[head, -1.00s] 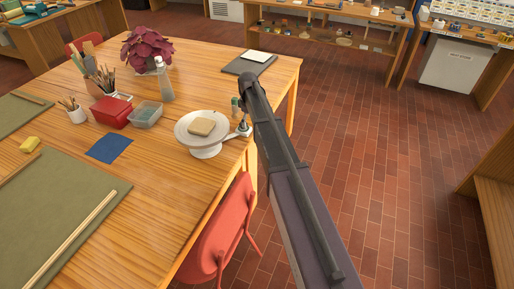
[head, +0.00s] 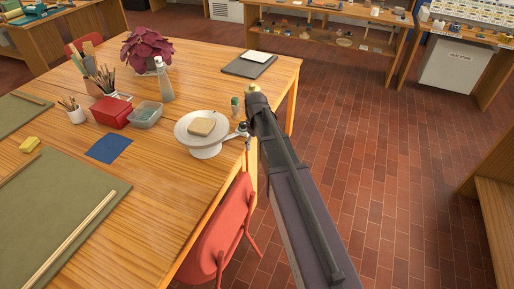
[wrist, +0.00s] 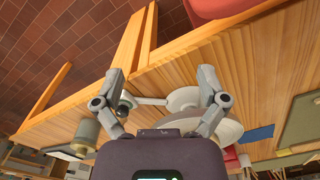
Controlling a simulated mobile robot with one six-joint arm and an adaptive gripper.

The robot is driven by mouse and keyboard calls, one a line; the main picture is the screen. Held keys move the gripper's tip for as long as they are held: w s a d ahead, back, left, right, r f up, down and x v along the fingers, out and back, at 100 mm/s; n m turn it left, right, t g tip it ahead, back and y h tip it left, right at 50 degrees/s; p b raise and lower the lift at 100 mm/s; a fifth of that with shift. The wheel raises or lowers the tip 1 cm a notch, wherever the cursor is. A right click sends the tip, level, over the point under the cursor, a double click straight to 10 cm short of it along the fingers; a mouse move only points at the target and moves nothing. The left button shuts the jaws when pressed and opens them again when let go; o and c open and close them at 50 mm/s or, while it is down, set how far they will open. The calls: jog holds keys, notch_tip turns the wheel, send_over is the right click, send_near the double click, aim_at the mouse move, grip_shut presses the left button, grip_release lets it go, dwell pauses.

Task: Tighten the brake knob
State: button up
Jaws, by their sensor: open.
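The white banding wheel (head: 188,126) stands on the wooden table near its right edge, with a beige square slab (head: 201,127) on top. A short pale brake arm sticks out from its base, with the small dark brake knob (head: 242,127) at its end. In the wrist view the knob (wrist: 125,104) shows close beside the left finger, and the wheel (wrist: 222,131) is behind the right finger. My gripper (wrist: 161,72) is open with nothing gripped, its fingers wide apart over the brake arm. Its fingers are mostly hidden behind my arm in the head view.
A red box (head: 110,112), clear tub (head: 146,115) and spray bottle (head: 164,80) lie beyond the wheel. A red chair (head: 222,230) is tucked at the table edge.

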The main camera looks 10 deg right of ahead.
jog(key=shift+s+m, duration=0.4)
jog(key=shift+s, duration=0.7)
jog(key=s+m, duration=0.4)
jog(key=s, duration=1.1)
jog(key=shift+s+m, duration=0.2)
jog(key=shift+m, duration=0.1)
